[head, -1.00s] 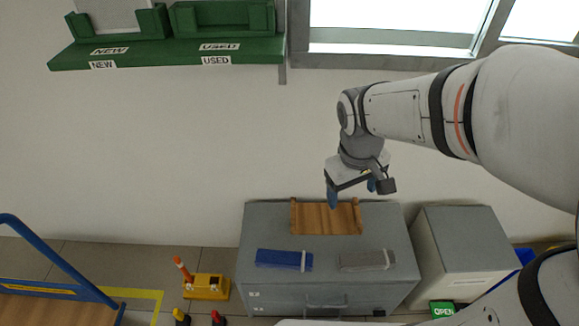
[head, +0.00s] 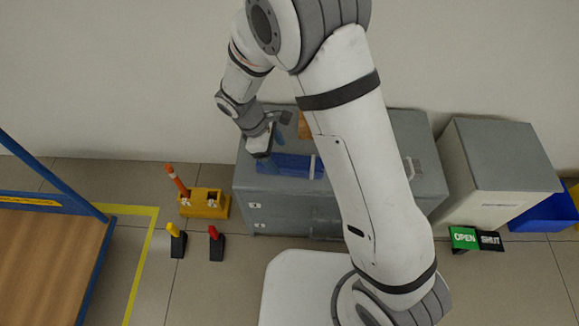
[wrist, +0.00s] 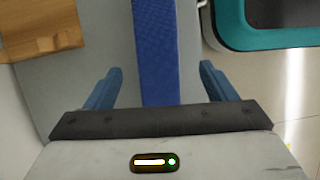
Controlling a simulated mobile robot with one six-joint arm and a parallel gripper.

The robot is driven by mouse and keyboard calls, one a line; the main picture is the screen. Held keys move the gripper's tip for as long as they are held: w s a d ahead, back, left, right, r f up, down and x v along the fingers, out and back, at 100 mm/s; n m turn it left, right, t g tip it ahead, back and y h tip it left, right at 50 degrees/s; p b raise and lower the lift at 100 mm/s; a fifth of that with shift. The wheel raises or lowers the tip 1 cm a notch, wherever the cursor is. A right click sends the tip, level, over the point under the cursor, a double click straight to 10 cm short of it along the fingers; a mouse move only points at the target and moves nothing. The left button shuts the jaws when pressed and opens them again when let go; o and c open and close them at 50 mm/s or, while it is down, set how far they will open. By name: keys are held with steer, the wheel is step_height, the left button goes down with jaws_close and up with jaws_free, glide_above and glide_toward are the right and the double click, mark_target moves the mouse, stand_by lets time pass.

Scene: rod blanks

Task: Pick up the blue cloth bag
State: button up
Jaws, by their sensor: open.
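The blue cloth bag (head: 292,166) lies flat on top of the grey cabinet, with a pale band near its right end. My gripper (head: 268,148) is low over the bag's left part, pointing down. In the wrist view the bag (wrist: 157,55) runs as a blue strip between my two blue fingers (wrist: 160,75), with a gap on each side. The jaws are open and hold nothing. In the head view my arm hides part of the cabinet top.
A yellow box (head: 204,206) stands on the floor at left. A second grey cabinet (head: 500,160) stands at right.

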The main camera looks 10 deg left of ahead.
mark_target(284, 159)
steer(key=b+x, duration=0.1)
steer(key=x, duration=0.1)
steer(key=b+x, duration=0.1)
steer(key=x, duration=0.2)
steer(key=shift+w+d+b, duration=0.15)
steer(key=shift+d+b, duration=0.15)
steer(key=shift+d, duration=0.1)
steer(key=c, duration=1.1)
